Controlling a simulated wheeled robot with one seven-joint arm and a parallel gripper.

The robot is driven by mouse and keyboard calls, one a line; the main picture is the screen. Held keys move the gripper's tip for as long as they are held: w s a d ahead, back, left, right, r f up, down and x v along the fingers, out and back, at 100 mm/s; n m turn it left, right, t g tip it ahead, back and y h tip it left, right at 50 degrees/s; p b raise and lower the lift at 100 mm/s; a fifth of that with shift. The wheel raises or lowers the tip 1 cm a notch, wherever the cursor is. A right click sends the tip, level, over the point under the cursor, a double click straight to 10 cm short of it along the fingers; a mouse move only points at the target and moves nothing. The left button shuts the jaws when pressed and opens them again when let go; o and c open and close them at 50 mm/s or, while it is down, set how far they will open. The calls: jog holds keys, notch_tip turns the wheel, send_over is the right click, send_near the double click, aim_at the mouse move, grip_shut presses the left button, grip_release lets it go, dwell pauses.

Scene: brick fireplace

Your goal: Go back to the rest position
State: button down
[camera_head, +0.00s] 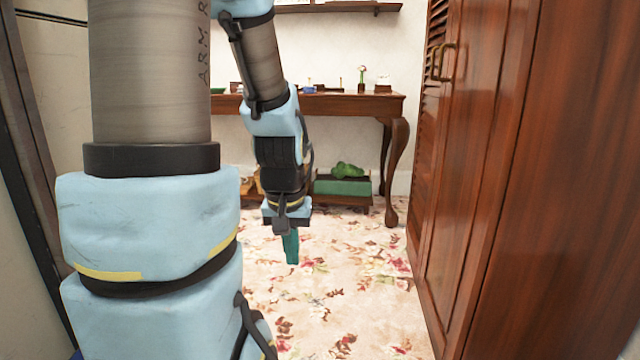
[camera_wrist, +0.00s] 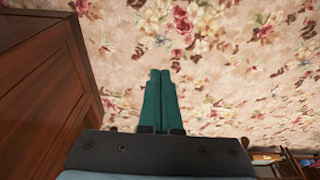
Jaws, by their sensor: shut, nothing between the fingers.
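My gripper (camera_head: 291,247) hangs pointing down over the flowered carpet (camera_head: 340,300), in the middle of the head view. In the wrist view my gripper (camera_wrist: 160,75) shows its two green fingers side by side, shut, with nothing between them. Only carpet lies beyond the fingertips. My arm fills much of the left of the head view and hides part of the room behind it.
A tall brown wooden cabinet (camera_head: 530,180) stands close on the right; it also shows at the left of the wrist view (camera_wrist: 45,90). A wooden table (camera_head: 345,105) with small items stands at the back wall, with a green box (camera_head: 342,187) low beneath it. The carpet between is clear.

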jog(key=s+a+r+p, duration=0.1)
jog(key=s+r+p, duration=0.2)
jog(key=r+p, duration=3.5)
jog(key=shift+a+g, duration=0.2)
jog(key=shift+g, duration=0.1)
